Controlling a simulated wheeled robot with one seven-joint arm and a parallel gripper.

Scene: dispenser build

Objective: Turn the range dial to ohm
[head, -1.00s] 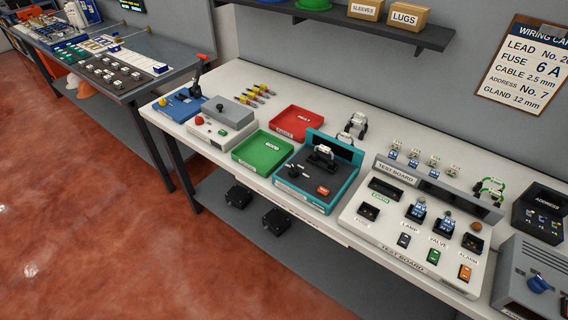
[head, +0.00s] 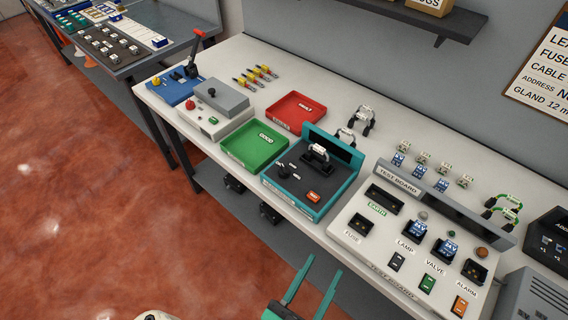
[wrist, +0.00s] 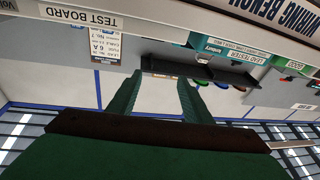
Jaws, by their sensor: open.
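The teal tester box (head: 312,173) stands on the white bench, mid-picture in the head view. A black round dial (head: 283,170) sits on its top panel at the left; its pointer setting is too small to read. An orange button (head: 313,197) and a lead with black ends (head: 319,152) are also on the box. My gripper (head: 325,264) has green fingers, open and empty, in front of the bench edge, below the box in the picture. In the wrist view the gripper (wrist: 160,75) shows open, and the box's LEAD TESTER label (wrist: 232,53) appears upside down.
A grey box (head: 216,97) and blue unit (head: 175,86) stand farther left. A shelf (head: 400,15) hangs above.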

